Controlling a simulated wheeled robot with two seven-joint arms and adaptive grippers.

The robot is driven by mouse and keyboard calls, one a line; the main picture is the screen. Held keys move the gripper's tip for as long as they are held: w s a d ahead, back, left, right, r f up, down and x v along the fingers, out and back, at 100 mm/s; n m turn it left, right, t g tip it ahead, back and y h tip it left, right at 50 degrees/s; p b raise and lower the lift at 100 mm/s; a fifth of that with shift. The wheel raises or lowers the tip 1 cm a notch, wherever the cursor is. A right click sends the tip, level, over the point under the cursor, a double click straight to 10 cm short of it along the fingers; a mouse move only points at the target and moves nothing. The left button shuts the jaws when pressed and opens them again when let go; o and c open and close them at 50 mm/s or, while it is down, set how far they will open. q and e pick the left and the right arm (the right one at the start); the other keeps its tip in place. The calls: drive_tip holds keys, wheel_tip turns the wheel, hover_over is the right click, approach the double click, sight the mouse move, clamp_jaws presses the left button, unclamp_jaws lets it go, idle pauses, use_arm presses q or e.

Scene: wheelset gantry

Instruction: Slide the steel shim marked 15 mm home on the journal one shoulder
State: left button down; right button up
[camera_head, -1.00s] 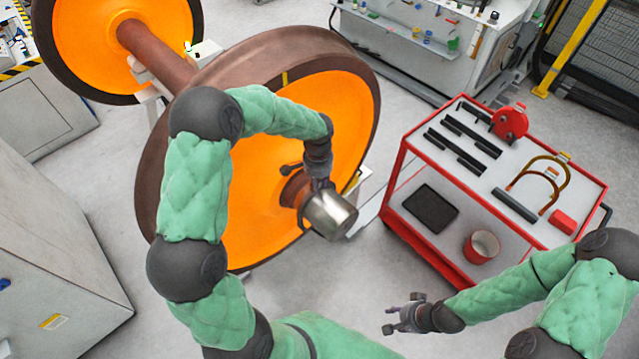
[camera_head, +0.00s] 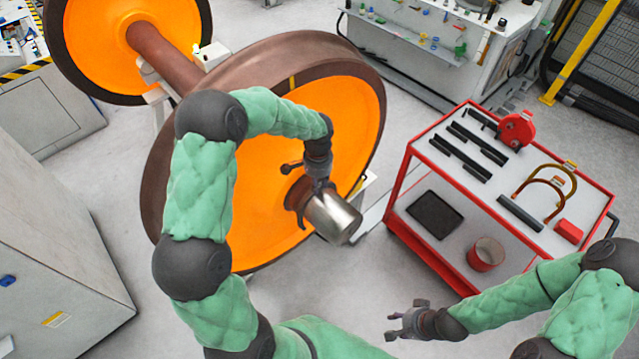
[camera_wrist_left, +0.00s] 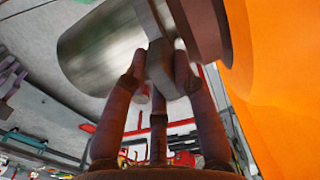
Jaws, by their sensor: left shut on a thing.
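The journal (camera_head: 338,220) is a shiny steel cylinder sticking out from the near wheel's orange face; it also shows in the left wrist view (camera_wrist_left: 92,52). Its brown shoulder (camera_wrist_left: 200,28) is on the wheel side. My left gripper (camera_head: 318,188) is at the journal, shut on the grey shim (camera_wrist_left: 160,65), whose grip end shows between the fingers in the left wrist view. The shim sits at the journal, close beside the shoulder. Contact with the shoulder and the 15 mm mark cannot be made out. My right gripper (camera_head: 406,320) is open and empty, low over the floor.
A red-edged cart (camera_head: 400,175) stands to the right with dark bars (camera_head: 460,155), brass-coloured hoops (camera_head: 545,190), a red reel (camera_head: 516,128) and a red cup (camera_head: 486,253). The wheel (camera_head: 265,195) lies close behind my left arm.

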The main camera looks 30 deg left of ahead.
use_arm(q)
drive_tip(key=shift+w+a, duration=0.25)
drive_tip(key=shift+a, duration=0.5)
drive_tip(key=c, duration=0.9)
unclamp_jaws()
drive_tip(key=shift+c, duration=0.2)
wheel_tip(320, 180, up, 12)
